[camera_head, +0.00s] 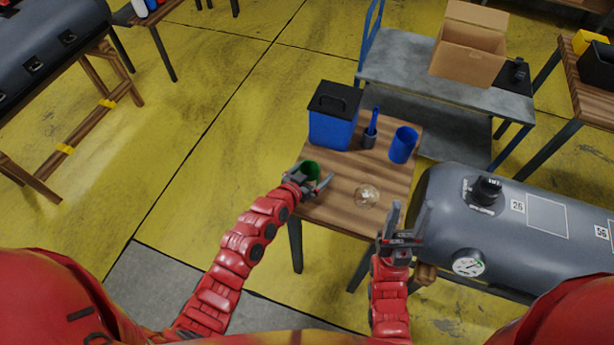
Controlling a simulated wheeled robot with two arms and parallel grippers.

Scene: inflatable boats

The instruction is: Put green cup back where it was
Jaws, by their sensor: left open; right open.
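The green cup (311,169) stands at the left edge of the small wooden table (335,199). My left gripper (319,184) is open at the cup, its fingers close to the near side of the cup and covering part of it. I cannot tell whether the fingers touch it. My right gripper (406,217) is open and empty, pointing up at the table's near right corner, apart from the cup.
On the table are a blue box with a black lid (333,117), a dark holder with a blue item (370,130), a blue cup (403,145) and a clear glass object (367,195). A grey tank (530,230) lies close at right. A grey cart (400,68) stands behind.

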